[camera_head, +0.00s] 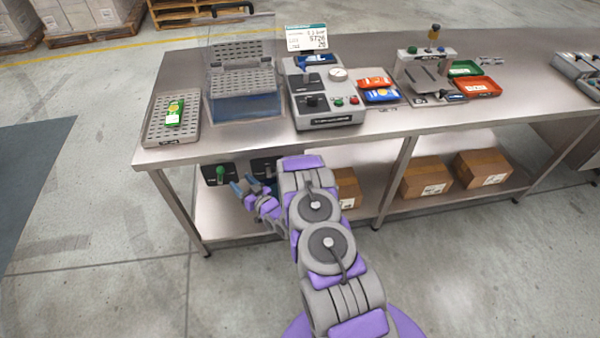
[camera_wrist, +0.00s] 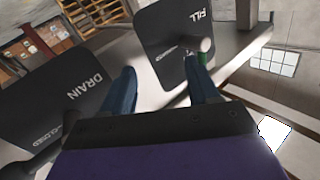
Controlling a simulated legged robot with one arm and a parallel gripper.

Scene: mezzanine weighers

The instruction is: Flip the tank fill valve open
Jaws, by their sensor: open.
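The black FILL valve plate (camera_wrist: 165,35) is in the wrist view, with a pale pivot hub and a green handle end (camera_wrist: 203,60) beside my right fingertip. In the head view a black plate with a green knob (camera_head: 219,172) hangs under the table's front edge; it appears to be the same valve. My gripper (camera_head: 245,189) is open, with its two blue fingers apart and nothing seen between them. In the wrist view the fingers (camera_wrist: 162,85) point at the FILL plate. I cannot tell whether a finger touches the handle. The clear tank (camera_head: 240,52) on the table holds blue liquid.
The black DRAIN plate (camera_wrist: 60,95) is close beside my gripper, with a dark handle. The steel table (camera_head: 390,124) overhangs the valves. A perforated tray (camera_head: 157,136) and a control box (camera_head: 326,100) stand on top. Cardboard boxes (camera_head: 425,177) sit on the lower shelf.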

